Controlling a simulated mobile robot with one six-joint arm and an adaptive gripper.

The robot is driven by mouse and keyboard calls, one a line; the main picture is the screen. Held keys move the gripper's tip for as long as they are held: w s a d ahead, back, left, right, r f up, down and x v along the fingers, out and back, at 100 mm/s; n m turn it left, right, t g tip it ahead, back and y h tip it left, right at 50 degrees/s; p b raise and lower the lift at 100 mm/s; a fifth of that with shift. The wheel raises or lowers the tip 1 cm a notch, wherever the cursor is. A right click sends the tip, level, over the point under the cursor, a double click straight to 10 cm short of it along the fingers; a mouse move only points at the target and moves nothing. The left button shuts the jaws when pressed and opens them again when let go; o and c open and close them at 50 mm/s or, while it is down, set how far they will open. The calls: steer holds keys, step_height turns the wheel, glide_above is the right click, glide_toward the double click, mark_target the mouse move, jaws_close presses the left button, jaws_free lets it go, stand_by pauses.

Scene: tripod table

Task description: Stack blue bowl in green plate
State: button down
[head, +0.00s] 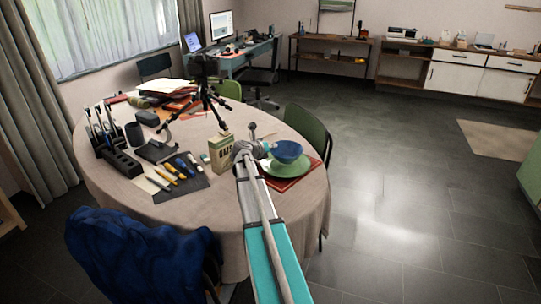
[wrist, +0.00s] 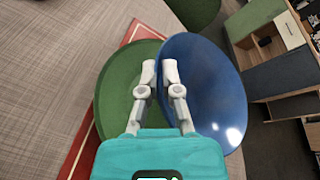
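The blue bowl (head: 288,150) is over the green plate (head: 287,170) near the table's right edge in the head view. My gripper (head: 266,147) reaches the bowl's left side. In the wrist view my gripper (wrist: 159,73) is shut on the near-left rim of the blue bowl (wrist: 212,90), one finger on each side. There the green plate (wrist: 118,85) shows to the left, partly covered by the fingers and bowl. The bowl sits off to the right of the plate in that view. I cannot tell whether bowl and plate touch.
A red mat or book (head: 300,184) lies under the plate on the round table (head: 225,200). A carton box (head: 221,153) stands left of my gripper. A tripod (head: 206,95), tools (head: 175,172) and a tool holder (head: 120,160) are farther left. Green chair (head: 308,130) stands behind.

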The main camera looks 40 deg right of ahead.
steer(key=shift+f+b, duration=0.6)
steer(key=shift+f, duration=0.3)
steer(key=shift+f+b, duration=0.3)
steer(key=shift+f, duration=0.05)
steer(key=c, duration=0.8)
jaws_free()
steer(key=shift+r, duration=0.2)
